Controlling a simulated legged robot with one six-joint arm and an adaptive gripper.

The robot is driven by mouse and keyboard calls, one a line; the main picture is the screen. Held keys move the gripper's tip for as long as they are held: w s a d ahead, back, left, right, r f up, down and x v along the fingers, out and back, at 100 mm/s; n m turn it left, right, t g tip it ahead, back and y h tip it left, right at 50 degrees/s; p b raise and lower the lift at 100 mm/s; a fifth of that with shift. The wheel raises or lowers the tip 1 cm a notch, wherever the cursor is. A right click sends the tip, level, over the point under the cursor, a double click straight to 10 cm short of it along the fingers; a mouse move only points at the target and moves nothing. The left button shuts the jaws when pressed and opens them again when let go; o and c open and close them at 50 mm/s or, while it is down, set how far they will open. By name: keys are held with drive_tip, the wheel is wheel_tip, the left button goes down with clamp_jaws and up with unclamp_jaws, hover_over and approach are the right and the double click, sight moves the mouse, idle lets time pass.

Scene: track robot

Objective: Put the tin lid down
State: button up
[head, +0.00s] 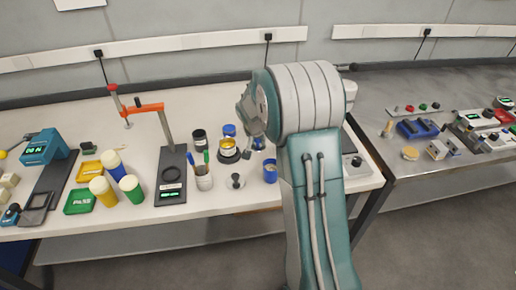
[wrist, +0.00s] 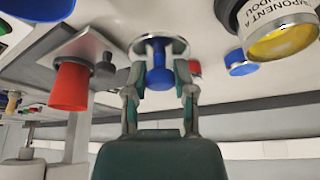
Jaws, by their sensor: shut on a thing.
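My gripper (wrist: 160,78) is shut on the blue knob of the tin lid (wrist: 157,60), a silver disc, in the wrist view. One finger is on each side of the knob. An open tin with yellow contents (wrist: 283,38) and a "COMPONENT A" label is at the upper right of that view, apart from the lid. The tin with yellow contents (head: 228,147) also shows in the head view, close to my gripper (head: 247,152). There my arm partly hides the gripper, and I cannot clearly make out the held lid.
A grey disc with a black knob (head: 235,183), a pen cup (head: 204,178) and a blue tin (head: 270,171) stand nearby. A black tin (head: 200,138) is behind. An orange clamp (head: 142,108) rises at the left. Bare white bench (head: 235,203) shows at the front.

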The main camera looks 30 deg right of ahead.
sight(258, 154)
drive_tip(key=w+f, duration=0.1)
drive_tip(key=w+d+f, duration=0.1)
drive_tip(key=f, duration=0.1)
drive_tip(key=shift+f, duration=1.45)
drive_tip(key=o, duration=0.9)
drive_tip(key=shift+f, duration=0.1)
drive_tip(key=shift+o, duration=0.2)
